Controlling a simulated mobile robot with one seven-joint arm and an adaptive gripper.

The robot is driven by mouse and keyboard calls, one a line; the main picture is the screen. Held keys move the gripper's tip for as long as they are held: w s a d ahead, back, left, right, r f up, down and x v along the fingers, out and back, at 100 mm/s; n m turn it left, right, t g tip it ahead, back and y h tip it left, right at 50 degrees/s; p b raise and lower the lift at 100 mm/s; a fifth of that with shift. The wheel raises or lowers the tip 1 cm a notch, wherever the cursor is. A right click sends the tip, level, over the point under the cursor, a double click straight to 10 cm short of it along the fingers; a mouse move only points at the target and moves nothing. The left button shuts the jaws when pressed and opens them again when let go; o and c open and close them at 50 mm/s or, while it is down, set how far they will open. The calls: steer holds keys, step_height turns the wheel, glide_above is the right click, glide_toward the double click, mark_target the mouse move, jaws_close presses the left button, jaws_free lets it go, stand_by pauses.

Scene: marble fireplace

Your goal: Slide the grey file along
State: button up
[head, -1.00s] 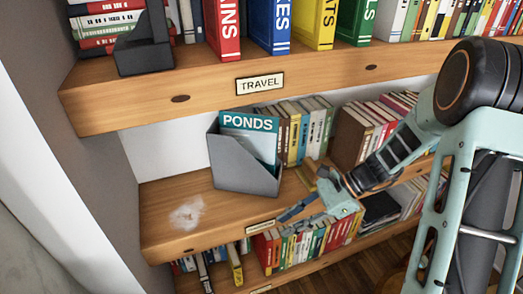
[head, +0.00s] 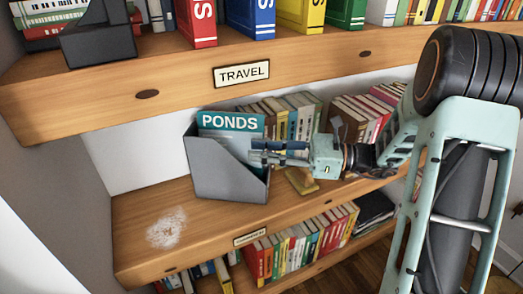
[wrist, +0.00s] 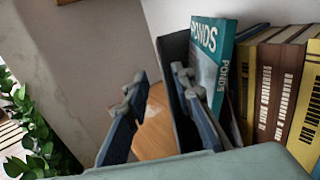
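The grey file (head: 215,178) stands upright on the middle wooden shelf, holding a teal "PONDS" book (head: 230,124). My gripper (head: 256,152) reaches in from the right, its fingers pointing left and overlapping the file's right side in the head view. In the wrist view, my gripper (wrist: 158,82) is open, with its two fingers apart. The right finger lies in front of the grey file (wrist: 174,46) and the left finger is to its left. I cannot tell whether either finger touches the file. The file's lower part is partly hidden there.
A whitish patch (head: 166,228) marks the bare shelf left of the file. Upright books (head: 298,112) stand behind and right of it, and a yellowish block (head: 301,180) lies below my gripper. The thick upper shelf with a "TRAVEL" label (head: 241,75) overhangs.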

mark_target(231, 162)
steer(key=w+a+b, duration=0.1)
steer(key=a+b, duration=0.1)
steer(key=a, duration=0.8)
steer(key=shift+w+a+b, duration=0.2)
steer(key=shift+a+b, duration=0.2)
steer(key=shift+c, duration=0.2)
jaws_close()
